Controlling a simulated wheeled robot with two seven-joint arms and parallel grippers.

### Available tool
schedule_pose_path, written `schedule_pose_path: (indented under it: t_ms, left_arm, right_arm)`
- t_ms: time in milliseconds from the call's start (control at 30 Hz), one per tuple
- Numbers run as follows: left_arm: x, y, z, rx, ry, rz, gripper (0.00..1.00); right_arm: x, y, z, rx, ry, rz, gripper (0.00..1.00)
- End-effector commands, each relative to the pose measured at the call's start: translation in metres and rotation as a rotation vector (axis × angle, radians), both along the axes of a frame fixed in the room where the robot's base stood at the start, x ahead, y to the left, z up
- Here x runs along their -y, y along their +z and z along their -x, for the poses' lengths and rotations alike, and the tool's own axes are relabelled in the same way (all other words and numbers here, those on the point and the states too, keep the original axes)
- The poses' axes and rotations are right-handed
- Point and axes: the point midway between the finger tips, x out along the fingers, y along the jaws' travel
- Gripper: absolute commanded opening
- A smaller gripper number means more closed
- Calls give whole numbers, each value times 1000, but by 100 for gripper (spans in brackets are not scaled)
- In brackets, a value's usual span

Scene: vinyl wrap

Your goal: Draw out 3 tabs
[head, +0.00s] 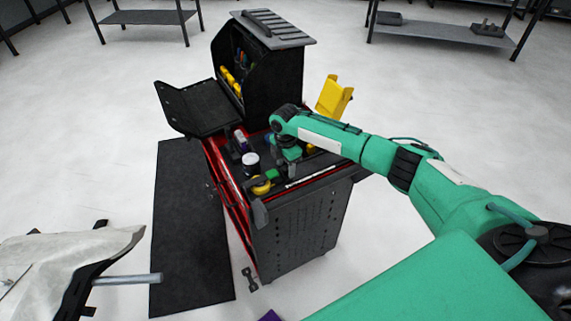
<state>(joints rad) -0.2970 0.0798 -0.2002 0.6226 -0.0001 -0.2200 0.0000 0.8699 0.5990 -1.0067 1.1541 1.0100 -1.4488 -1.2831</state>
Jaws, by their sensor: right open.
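My right arm, green, reaches in from the right over the top of a red and black tool cart (295,225). My right gripper (288,172) points down over the cart top, its fingers small and partly hidden by the arm. It is open, and I see nothing held in it. A small green piece (271,175) lies just left of it; I cannot tell if they touch. No tabs can be told apart at this size. My left gripper is not in view.
On the cart top are a white-topped can (251,161), a yellow roll (261,186) and a long white strip (315,175). A black cabinet (275,85) rises at the cart's back. A yellow holder (334,96) stands at its right. A dark mat (185,235) lies left.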

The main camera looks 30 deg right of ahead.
Motion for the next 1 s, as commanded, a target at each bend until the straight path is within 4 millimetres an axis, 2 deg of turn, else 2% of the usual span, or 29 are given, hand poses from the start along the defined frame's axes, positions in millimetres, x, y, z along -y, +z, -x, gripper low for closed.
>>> schedule_pose_path:
  t_ms: [133,300,400,533,633,900,1000]
  left_arm:
    - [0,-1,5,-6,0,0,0]
    - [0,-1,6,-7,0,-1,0]
    - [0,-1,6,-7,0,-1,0]
    - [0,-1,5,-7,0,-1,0]
    - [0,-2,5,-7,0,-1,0]
    - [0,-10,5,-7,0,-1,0]
    - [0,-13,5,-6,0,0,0]
  right_arm:
    - [0,0,0,0,0,0,48]
    - [0,0,0,0,0,0,15]
    - [0,0,0,0,0,0,0]
    - [2,0,0,0,0,0,0]
    - [14,-1,0,-1,-2,0,0]
    - [86,-2,-2,2,-5,1,0]
    - [105,-1,-2,2,-3,0,0]
